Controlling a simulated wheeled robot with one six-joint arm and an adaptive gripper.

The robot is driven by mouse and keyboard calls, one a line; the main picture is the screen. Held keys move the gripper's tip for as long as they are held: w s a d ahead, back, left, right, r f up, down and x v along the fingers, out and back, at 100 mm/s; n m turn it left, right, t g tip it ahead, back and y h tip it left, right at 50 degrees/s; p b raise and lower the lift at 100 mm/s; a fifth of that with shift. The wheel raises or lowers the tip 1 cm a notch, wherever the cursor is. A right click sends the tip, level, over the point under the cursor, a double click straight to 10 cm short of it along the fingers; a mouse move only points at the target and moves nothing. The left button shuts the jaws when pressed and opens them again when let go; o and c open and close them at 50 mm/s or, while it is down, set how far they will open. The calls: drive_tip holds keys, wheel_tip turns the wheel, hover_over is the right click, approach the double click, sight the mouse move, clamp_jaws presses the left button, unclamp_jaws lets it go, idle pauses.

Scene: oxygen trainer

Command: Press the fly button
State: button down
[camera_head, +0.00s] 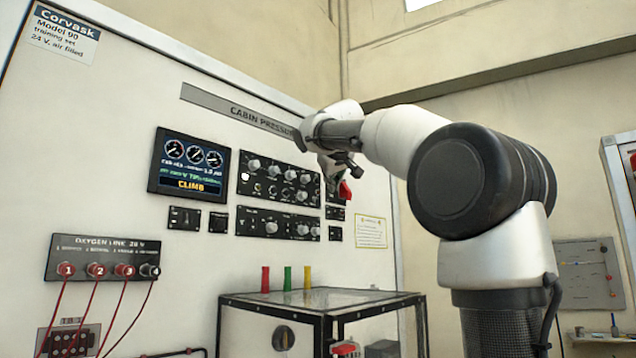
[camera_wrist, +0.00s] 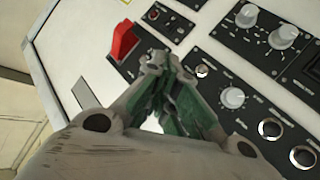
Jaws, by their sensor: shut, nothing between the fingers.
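My gripper (camera_head: 337,172) is in front of the right end of the cabin pressure panel in the head view. In the wrist view my gripper (camera_wrist: 158,62) is shut and empty, its green-grey fingers together. A red switch cover (camera_wrist: 123,40) stands just left of the fingertips there, and shows in the head view as a red piece (camera_head: 345,190) just below my gripper. I cannot tell whether the fingers touch anything. No label reading fly is legible, so I cannot tell which control is the fly button. My gripper partly hides the panel's right side.
A display (camera_head: 190,163) reads CLIMB. Knob panels (camera_head: 275,182) sit to its right. An oxygen panel (camera_head: 103,259) with cables hangs at lower left. A glass-topped case (camera_head: 322,298) with red, green and yellow pieces stands below my gripper. A notice (camera_head: 371,232) is at right.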

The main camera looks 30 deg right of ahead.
drive_tip(key=s, duration=0.2)
drive_tip(key=s+d, duration=0.1)
drive_tip(key=shift+s+d, duration=0.15)
drive_tip(key=shift+s, duration=0.25)
idle(0.6)
